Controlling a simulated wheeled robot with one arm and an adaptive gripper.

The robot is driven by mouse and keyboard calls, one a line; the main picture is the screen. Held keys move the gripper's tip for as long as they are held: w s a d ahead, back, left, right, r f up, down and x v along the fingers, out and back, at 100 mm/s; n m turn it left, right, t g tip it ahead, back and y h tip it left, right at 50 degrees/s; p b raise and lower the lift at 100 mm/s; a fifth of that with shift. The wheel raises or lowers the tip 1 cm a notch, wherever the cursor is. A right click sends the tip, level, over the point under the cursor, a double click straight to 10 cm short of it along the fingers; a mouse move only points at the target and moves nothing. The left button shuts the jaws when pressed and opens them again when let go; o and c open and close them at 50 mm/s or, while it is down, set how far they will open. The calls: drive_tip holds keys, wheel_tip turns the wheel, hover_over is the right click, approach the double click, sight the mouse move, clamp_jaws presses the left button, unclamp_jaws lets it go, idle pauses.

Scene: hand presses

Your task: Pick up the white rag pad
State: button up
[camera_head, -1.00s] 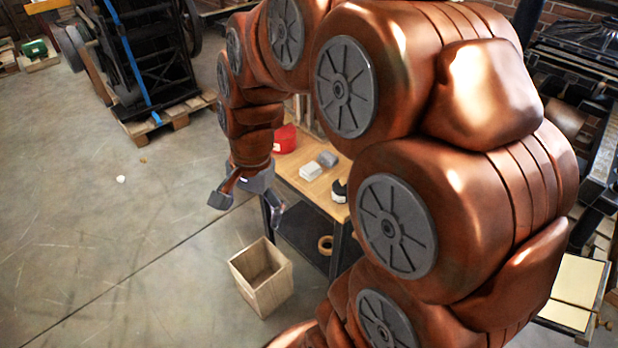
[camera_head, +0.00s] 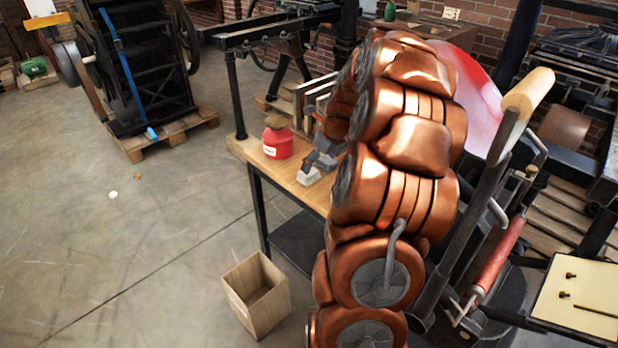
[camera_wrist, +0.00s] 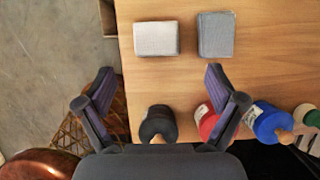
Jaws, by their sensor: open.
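The white rag pad (camera_wrist: 156,38) lies flat on the wooden table top, near its left edge in the wrist view. In the head view the white pad (camera_head: 308,177) shows at the table's front edge, partly covered by my gripper. A grey pad (camera_wrist: 215,35) lies just right of it, with a narrow gap between them. My gripper (camera_wrist: 159,80) is open and empty over the table. In the wrist view its fingertips are below the pads in the picture, apart from both. The white pad lies ahead of the space between the fingers.
A black bottle (camera_wrist: 158,125), a red container (camera_wrist: 207,120) and a blue container (camera_wrist: 270,122) stand on the table by the fingers. An open wooden box (camera_head: 258,295) stands on the floor. A press with a long handle (camera_head: 480,190) stands right of my arm.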

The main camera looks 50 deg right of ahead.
sight(311, 173)
drive_tip(key=x, duration=0.3)
drive_tip(key=p+x, duration=0.1)
drive_tip(key=x, duration=0.1)
drive_tip(key=shift+w+a+f, duration=0.2)
drive_tip(key=shift+w+a, duration=0.1)
drive_tip(key=shift+w, duration=0.1)
drive_tip(key=shift+w+d+f, duration=0.1)
drive_tip(key=shift+w+f, duration=0.1)
drive_tip(key=shift+f, duration=0.25)
drive_tip(key=c, duration=1.2)
drive_tip(key=shift+r+b, duration=0.3)
drive_tip(key=shift+r, duration=1.4)
drive_tip(key=s+a, duration=0.3)
drive_tip(key=s, duration=0.1)
drive_tip(key=s+a+r+b, duration=0.1)
drive_tip(key=s+a, duration=0.2)
drive_tip(key=s, duration=0.1)
drive_tip(key=s+a+b, duration=0.1)
drive_tip(key=s+a, duration=0.2)
drive_tip(key=s, duration=0.2)
drive_tip(key=shift+a+r, duration=0.2)
drive_tip(key=shift+r, duration=0.1)
